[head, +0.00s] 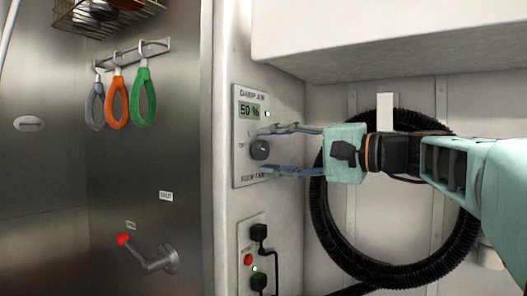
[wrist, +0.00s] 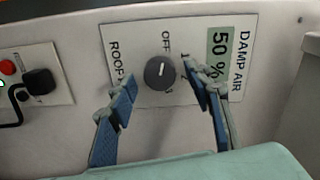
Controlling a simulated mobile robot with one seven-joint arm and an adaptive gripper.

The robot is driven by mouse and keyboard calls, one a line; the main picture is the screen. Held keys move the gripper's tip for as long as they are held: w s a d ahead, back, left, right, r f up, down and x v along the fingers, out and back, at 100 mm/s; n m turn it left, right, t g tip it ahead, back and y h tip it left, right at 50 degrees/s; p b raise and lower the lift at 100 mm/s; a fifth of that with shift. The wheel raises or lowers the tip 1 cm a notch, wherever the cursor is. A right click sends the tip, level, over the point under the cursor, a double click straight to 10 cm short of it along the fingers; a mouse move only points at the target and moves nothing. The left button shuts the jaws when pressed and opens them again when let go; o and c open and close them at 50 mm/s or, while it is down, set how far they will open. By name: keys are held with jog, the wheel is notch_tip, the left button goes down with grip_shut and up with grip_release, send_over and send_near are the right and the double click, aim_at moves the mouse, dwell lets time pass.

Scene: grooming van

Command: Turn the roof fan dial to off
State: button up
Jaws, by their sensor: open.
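The roof fan dial (head: 260,149) is a round dark knob on a pale wall panel (head: 243,178), below a display reading 50 %. In the wrist view the dial (wrist: 159,73) shows a short light mark that runs roughly toward the OFF label (wrist: 166,43); its exact setting is hard to tell. The panel appears turned on its side there. My gripper (head: 266,150) is open, with one finger above the dial and one below it. In the wrist view my gripper (wrist: 161,84) has its blue fingers on either side of the dial, with gaps between them and it.
A lower panel (head: 243,236) with a red button and black plugs sits beneath. A coiled black hose (head: 322,220) hangs behind my arm. Colored loops (head: 144,98) hang on a rail at left, above a red-tipped lever (head: 150,262). A cabinet (head: 390,50) overhangs above.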

jog(key=v, duration=1.1)
jog(key=shift+s+d, duration=0.25)
jog(key=shift+d, duration=0.1)
jog(key=shift+f, duration=0.1)
